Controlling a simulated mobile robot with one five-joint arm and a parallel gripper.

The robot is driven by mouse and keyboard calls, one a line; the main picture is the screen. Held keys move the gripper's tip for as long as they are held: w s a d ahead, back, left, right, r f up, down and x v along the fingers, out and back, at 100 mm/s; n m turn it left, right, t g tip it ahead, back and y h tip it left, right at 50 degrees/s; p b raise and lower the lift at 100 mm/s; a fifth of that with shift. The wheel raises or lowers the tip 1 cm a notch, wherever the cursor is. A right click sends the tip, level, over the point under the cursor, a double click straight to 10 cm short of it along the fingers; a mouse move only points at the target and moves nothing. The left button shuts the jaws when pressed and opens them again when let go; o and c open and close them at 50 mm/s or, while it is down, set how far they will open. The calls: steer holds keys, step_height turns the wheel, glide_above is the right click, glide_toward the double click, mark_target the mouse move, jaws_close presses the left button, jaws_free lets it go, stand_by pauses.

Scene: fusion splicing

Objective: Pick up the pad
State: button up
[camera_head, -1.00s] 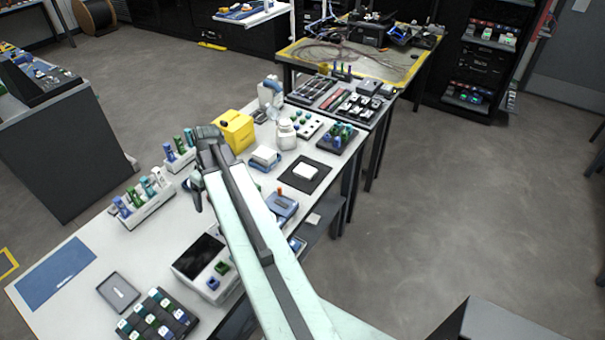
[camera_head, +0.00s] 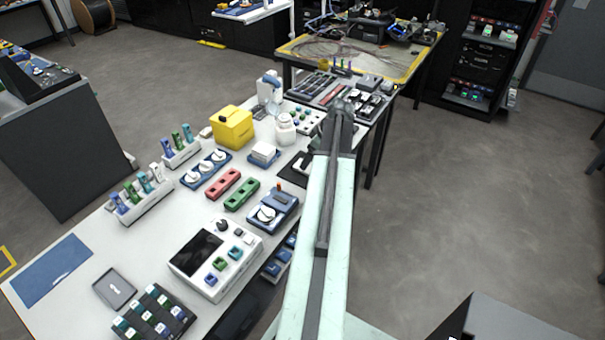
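A dark square mat (camera_head: 296,166) lies near the right edge of the white workbench. My arm covers much of it, and the flat white pad on it is largely hidden. A small white stack on a blue-edged base (camera_head: 263,153) sits to its left; I cannot tell whether it is also a pad. The end of my arm with my gripper (camera_head: 342,110) is over the bench's far right part, beyond the mat. The fingers are hidden by the arm, so their opening does not show.
A yellow box (camera_head: 232,128), a white bottle (camera_head: 285,130) and a blue tray of white discs (camera_head: 206,169) stand left of the mat. Red (camera_head: 224,184) and green (camera_head: 242,194) holders and a white device (camera_head: 215,258) are nearer. Open floor lies right.

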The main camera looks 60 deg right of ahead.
steer(key=b+x, duration=0.5)
steer(key=shift+d+f, duration=0.15)
steer(key=shift+r, duration=0.2)
steer(key=c, duration=1)
steer(key=shift+r+p, duration=0.5)
steer(key=shift+p, duration=0.2)
step_height(320, 180, up, 3)
steer(key=p, duration=0.3)
steer(key=shift+r, duration=0.15)
steer(key=s, duration=1)
steer(key=s+p, duration=0.1)
steer(key=s, duration=0.5)
steer(key=shift+r, duration=0.35)
